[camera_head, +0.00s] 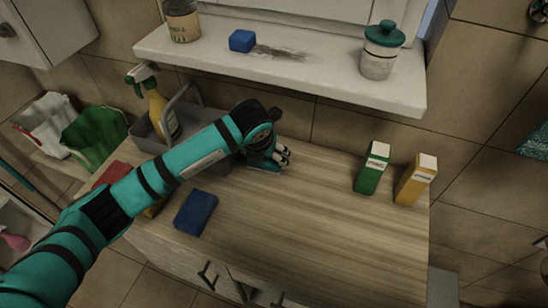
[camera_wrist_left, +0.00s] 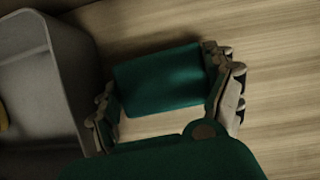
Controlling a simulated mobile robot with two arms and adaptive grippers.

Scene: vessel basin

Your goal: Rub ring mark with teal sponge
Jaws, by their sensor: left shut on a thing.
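My left gripper (camera_head: 281,157) is over the wooden countertop, just right of the grey caddy. It is shut on the teal sponge (camera_head: 262,167), which shows low beside the fingers and is partly hidden by my arm. In the left wrist view the teal sponge (camera_wrist_left: 165,80) sits between the two fingers of my left gripper (camera_wrist_left: 165,100), close over the wood; I cannot tell whether it touches it. I see no ring mark on the bare countertop; part of the wood is behind my arm. A dark smear (camera_head: 280,52), not ring-shaped, lies on the white sill. My right gripper is not in view.
The grey caddy (camera_head: 147,132) with a spray bottle (camera_head: 157,106) stands close left of the gripper. A blue sponge (camera_head: 196,212) lies in front. Green (camera_head: 372,170) and orange (camera_head: 415,180) cartons stand at the right. The sill (camera_head: 330,80) overhangs behind. The countertop's middle is clear.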

